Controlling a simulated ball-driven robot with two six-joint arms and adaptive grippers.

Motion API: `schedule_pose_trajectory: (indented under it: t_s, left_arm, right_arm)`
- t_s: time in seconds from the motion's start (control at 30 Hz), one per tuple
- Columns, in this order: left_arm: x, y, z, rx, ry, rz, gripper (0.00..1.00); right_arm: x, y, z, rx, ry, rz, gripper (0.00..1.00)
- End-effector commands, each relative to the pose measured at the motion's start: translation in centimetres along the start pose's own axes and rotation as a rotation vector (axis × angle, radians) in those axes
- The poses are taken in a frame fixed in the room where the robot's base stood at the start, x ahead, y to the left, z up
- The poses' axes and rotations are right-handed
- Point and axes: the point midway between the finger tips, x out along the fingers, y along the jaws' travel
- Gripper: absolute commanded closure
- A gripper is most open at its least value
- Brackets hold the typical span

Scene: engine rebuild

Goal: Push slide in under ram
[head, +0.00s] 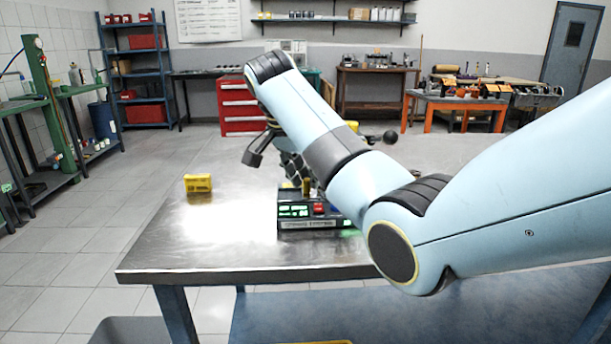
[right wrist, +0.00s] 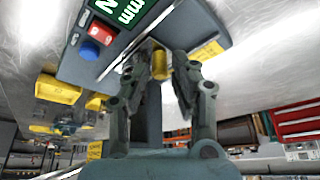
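A dark bench device (head: 310,223) with a lit green display and a red button stands on the steel table. In the right wrist view the device (right wrist: 85,55) shows red and blue buttons. A small brass-coloured cylinder (right wrist: 159,63) stands by it; its top also shows in the head view (head: 306,186). My right gripper (right wrist: 162,66) has its fingers apart, with the cylinder seen in the gap; I cannot tell whether either finger touches it. My right arm covers much of the device in the head view. I cannot clearly make out slide or ram. My left gripper is out of view.
A yellow box (head: 198,183) lies on the table (head: 190,255) left of the device. A black ball knob (head: 389,137) shows behind my arm. The table's left front is clear. A red drawer cabinet (head: 240,108) and benches stand farther back.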

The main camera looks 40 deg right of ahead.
Motion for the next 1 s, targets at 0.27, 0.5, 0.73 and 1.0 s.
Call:
schedule_pose_trajectory:
  t_s: [0.27, 0.5, 0.73, 1.0]
  left_arm:
    - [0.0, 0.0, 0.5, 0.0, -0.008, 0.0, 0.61]
    - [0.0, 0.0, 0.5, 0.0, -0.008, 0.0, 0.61]
    - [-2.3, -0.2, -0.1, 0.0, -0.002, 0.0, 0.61]
    - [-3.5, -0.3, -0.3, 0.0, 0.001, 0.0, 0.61]
  right_arm:
    - [0.0, 0.0, 0.0, 0.0, 0.0, 0.0, 1.0]
    - [0.0, 0.0, 0.0, 0.0, 0.0, 0.0, 1.0]
    - [0.3, 1.9, -1.9, 0.002, 0.002, 0.005, 1.0]
    - [1.3, 3.6, -3.3, 0.001, 0.001, 0.002, 1.0]
